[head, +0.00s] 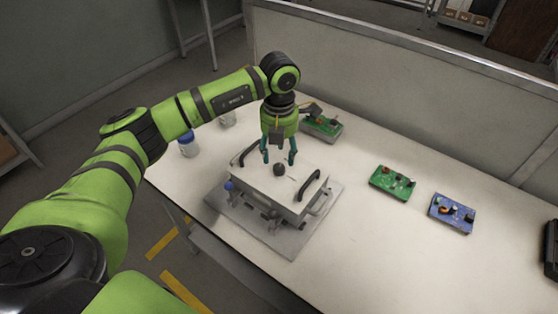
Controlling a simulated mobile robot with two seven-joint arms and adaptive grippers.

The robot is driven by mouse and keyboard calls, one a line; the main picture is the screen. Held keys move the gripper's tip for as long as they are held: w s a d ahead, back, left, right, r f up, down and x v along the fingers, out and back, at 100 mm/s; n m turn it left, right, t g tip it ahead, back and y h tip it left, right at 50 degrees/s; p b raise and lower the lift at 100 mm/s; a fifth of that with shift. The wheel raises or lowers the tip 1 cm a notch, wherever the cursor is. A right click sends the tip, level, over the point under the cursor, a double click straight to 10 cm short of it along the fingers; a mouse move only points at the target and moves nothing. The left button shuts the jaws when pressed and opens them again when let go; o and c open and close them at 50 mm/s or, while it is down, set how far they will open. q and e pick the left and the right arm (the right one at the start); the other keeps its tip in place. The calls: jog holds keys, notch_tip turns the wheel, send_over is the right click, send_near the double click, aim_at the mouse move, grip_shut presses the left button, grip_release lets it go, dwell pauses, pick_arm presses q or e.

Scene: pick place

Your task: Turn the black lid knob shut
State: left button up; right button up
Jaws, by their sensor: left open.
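The black lid knob (279,169) stands on the flat top of a pale metal box (262,183) with a closed lid. Two black handles rise at the lid's left and right sides. My left gripper (279,160) points down over the lid, with its two teal fingers apart and the knob close below and between them in the picture. The fingers do not visibly touch the knob; the exact height gap is hard to tell. My right gripper is not in view.
The box sits on a grey base plate (228,213) on a white table (360,240). Green circuit boards (392,183) and a blue board (452,214) lie to the right and behind. A blue-capped jar (188,145) stands at the left. A grey partition borders the table's back.

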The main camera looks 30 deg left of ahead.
aim_at(279, 166)
pick_arm(q)
notch_tip(279, 166, up, 7)
jog(key=shift+r, duration=0.15)
jog(key=shift+s, duration=0.1)
dwell(0.5)
